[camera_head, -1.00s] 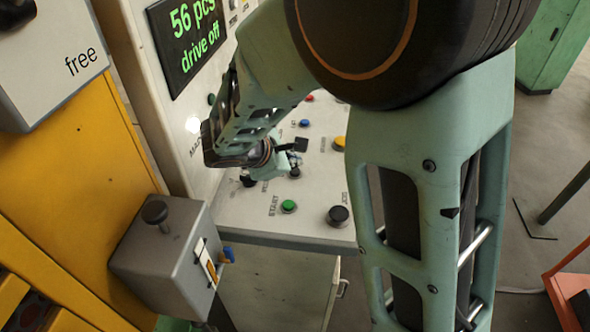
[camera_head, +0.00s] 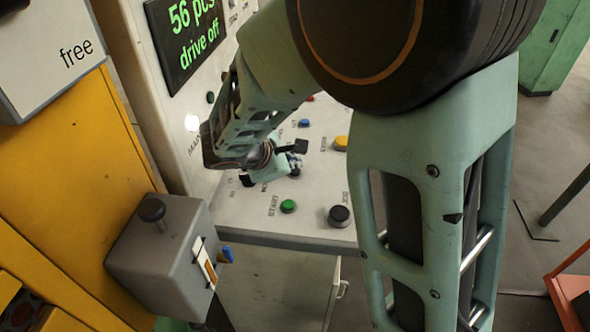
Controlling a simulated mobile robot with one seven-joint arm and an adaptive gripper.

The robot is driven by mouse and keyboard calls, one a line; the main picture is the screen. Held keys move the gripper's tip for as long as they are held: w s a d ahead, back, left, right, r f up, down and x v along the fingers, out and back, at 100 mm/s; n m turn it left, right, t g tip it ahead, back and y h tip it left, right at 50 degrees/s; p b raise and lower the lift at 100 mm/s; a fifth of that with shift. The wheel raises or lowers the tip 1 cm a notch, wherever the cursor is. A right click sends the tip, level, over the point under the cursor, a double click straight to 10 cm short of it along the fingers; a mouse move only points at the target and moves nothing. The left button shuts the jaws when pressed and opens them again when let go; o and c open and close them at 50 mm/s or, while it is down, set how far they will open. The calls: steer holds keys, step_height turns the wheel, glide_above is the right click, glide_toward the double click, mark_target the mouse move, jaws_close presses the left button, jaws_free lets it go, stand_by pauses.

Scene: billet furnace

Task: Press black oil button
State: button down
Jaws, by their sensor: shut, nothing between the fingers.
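A pale control panel (camera_head: 255,208) slopes in the middle of the view. A black button (camera_head: 295,172) sits directly below my gripper (camera_head: 298,153), which is shut and empty over the panel. A larger black button (camera_head: 339,215) stands near the panel's front right edge, clear of my gripper. Another black control (camera_head: 246,180) shows partly to the left of my gripper. The small labels are hard to read, so I cannot tell which black button is the oil one. I cannot tell whether my fingertips touch the button below them.
A green button (camera_head: 288,206) marked START, a yellow button (camera_head: 341,143) and a blue button (camera_head: 304,123) are on the panel. A display (camera_head: 190,40) reads "56 pcs drive off". A grey box (camera_head: 165,255) with a black knob stands at the lower left. My arm hides the panel's right side.

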mark_target(294, 172)
steer(key=shift+f+b, duration=0.45)
steer(key=shift+b, duration=0.05)
stand_by(0.3)
steer(key=shift+r, duration=0.1)
steer(key=shift+r+p, duration=0.6)
steer(key=shift+r, duration=0.2)
steer(key=shift+r+p, duration=1.95)
steer(key=shift+r, duration=0.6)
